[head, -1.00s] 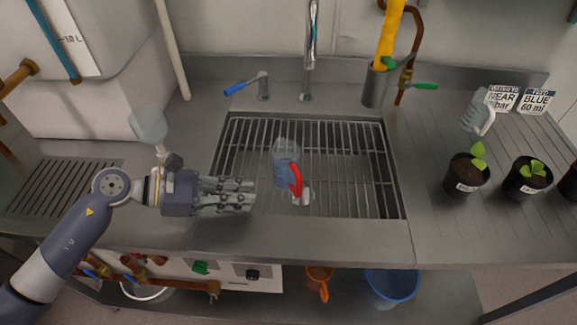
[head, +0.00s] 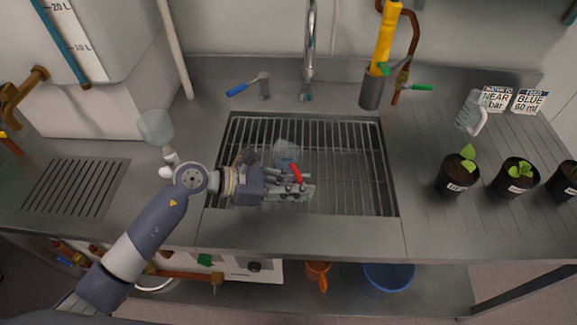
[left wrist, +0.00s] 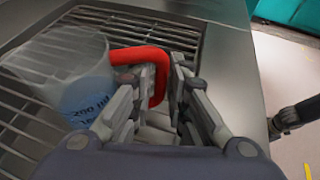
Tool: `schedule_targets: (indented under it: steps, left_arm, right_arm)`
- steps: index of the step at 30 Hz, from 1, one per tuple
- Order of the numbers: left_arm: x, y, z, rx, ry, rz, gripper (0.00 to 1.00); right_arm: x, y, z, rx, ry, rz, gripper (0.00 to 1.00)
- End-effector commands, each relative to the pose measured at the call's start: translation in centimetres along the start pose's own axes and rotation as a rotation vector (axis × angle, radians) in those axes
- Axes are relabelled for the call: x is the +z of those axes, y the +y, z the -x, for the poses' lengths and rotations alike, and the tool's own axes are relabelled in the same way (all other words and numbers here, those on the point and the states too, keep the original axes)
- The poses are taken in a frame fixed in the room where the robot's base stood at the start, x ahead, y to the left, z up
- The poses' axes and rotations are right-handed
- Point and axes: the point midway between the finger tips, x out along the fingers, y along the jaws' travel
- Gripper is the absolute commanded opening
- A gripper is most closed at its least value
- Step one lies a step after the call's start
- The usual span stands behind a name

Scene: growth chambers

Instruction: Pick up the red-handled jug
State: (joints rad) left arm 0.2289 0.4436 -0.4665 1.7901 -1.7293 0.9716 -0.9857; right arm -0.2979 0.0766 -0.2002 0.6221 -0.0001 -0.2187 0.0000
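The red-handled jug (head: 286,152) is clear, with a bluish lower part, and stands over the wire rack in the sink. My left gripper (head: 298,191) is at its red handle (head: 297,172) and hides part of the jug. In the left wrist view, the clear jug body (left wrist: 62,62) is on the left. Its handle (left wrist: 140,54) reaches down between the two fingers (left wrist: 163,82), one finger on each side. The fingers are drawn in and look closed on the handle. My right gripper is not in view.
The wire rack (head: 345,165) is bare to the right of the jug. The tap (head: 312,45) rises behind it. Another clear jug (head: 470,112) and potted plants (head: 456,176) stand on the right. A clear vessel (head: 155,127) is on the left.

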Motion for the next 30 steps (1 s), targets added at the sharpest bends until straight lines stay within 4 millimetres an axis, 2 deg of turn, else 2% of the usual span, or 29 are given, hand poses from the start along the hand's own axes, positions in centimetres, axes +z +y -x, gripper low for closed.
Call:
schedule_targets:
  steps: [8,9,11,30]
  left_arm:
    - [-0.03,-0.04,-0.37,-0.001,-0.001,0.0,0.16]
    - [-0.04,-0.05,-0.36,-0.001,-0.001,0.0,0.13]
    - [-0.04,-0.05,-0.36,-0.001,-0.001,0.0,0.0]
    - [0.59,0.02,-0.06,0.0,-0.001,-0.003,0.0]
  right_arm:
    - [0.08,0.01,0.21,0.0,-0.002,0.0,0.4]
    - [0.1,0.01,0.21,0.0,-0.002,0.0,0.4]
    - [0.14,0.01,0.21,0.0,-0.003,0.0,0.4]
    - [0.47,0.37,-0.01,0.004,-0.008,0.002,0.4]
